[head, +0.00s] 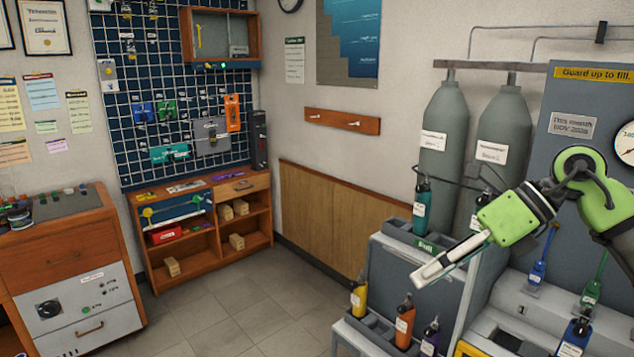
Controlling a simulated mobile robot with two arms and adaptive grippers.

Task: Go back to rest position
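My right arm, green and grey, comes in from the right. Its gripper (424,277) hangs in the air in front of the grey rack (392,262), pointing down and to the left. The fingers show as one pale bar, so I cannot tell whether they are open or shut. I see nothing clearly held in it. My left gripper is not in view.
Yellow (359,299) and orange (404,325) bottles stand on the rack's lower step below my gripper; a teal bottle (422,208) stands above. Grey cylinders (443,130) and a testbench panel (575,150) stand behind. Open floor (250,310) lies left, before a wooden shelf (200,180).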

